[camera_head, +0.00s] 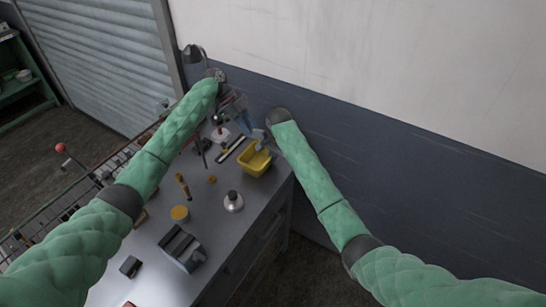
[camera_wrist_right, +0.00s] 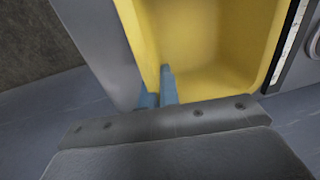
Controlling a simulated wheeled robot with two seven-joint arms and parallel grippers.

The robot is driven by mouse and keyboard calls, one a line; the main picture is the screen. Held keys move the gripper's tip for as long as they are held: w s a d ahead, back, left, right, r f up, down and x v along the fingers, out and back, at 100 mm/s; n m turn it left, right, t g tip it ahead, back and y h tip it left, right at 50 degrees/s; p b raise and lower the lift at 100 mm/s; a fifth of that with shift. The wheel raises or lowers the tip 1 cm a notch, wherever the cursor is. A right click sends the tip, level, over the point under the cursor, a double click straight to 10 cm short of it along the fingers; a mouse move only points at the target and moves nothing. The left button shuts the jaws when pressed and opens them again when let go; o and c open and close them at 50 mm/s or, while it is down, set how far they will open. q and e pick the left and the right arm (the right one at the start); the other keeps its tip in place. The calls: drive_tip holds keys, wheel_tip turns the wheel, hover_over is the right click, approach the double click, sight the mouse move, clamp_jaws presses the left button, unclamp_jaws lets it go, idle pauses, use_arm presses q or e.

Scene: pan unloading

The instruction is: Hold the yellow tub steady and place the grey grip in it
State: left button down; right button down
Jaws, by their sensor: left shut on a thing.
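The yellow tub (camera_head: 253,164) stands near the right edge of the grey bench, close to the wall. In the right wrist view the tub (camera_wrist_right: 215,40) fills the upper middle, its inside facing me and empty where it shows. My right gripper (camera_head: 262,142) is at the tub's far rim. Its blue fingertips (camera_wrist_right: 160,90) lie close together at the tub's wall, one over the inside and one beside the outside; whether they press on it is unclear. My left gripper (camera_head: 243,121) is shut on a small grey thing, apparently the grey grip, up and left of the tub; details are too small.
A silver bell-shaped thing (camera_head: 233,201), a yellow disc (camera_head: 180,213), a wooden-handled tool (camera_head: 183,185) and a grey block-like device (camera_head: 181,247) stand on the bench (camera_head: 215,230). A dark bar (camera_head: 231,148) lies left of the tub. The wall is close behind.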

use_arm(q)
wheel_tip(320, 180, down, 7)
drive_tip(key=shift+f, duration=0.15)
drive_tip(key=c, duration=1.2)
unclamp_jaws()
drive_tip(key=shift+f, duration=0.1)
drive_tip(key=v, duration=1.2)
drive_tip(key=shift+d, duration=0.1)
use_arm(e)
drive_tip(key=c, duration=1.6)
unclamp_jaws()
drive_tip(key=shift+o, duration=0.2)
